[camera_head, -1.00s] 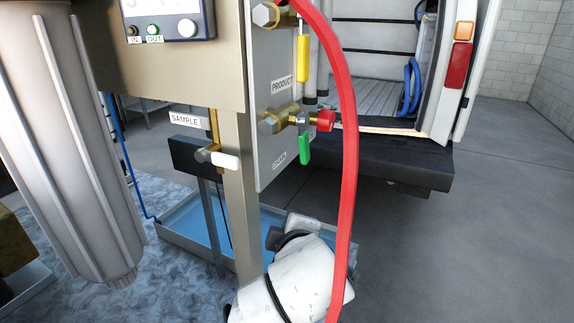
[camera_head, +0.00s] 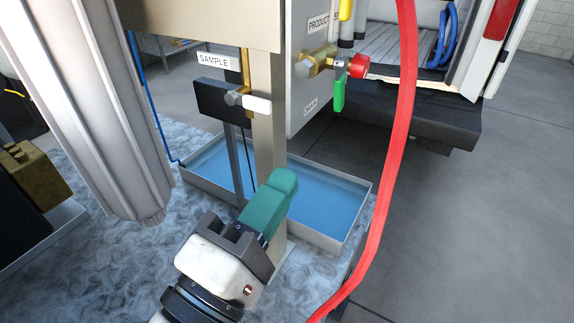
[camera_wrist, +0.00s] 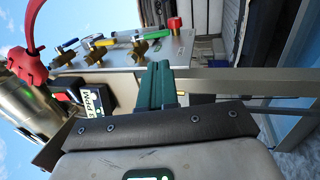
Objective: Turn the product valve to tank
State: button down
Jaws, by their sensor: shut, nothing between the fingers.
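A yellow valve handle (camera_head: 346,9) hangs down just above the PRODUCT label (camera_head: 319,24) and is cut off by the top edge in the head view; its valve body is out of that view. The yellow handle also shows in the wrist view (camera_wrist: 105,43). Below the label, a brass valve (camera_head: 317,61) carries a green handle (camera_head: 339,94) that hangs straight down, with the DRAIN label (camera_head: 311,106) beneath. No tank label is readable. My gripper (camera_head: 284,181) has green fingers shut together and empty. It is well below and left of the valves, apart from them.
A red hose (camera_head: 403,110) hangs right of the valves. The SAMPLE tap (camera_head: 236,98) with a white handle is on the left, by a metal post. A blue tray (camera_head: 325,200) lies behind my gripper. A blue handle (camera_wrist: 68,43) shows too.

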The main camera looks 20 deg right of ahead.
aim_at(336, 103)
jog(key=p+x, duration=0.2)
jog(key=x, duration=1)
jog(key=shift+d, duration=0.15)
jog(key=shift+w+f+b, duration=0.15)
jog(key=shift+f+b, duration=0.05)
jog(key=shift+b, duration=0.35)
jog(key=shift+d+r, duration=0.1)
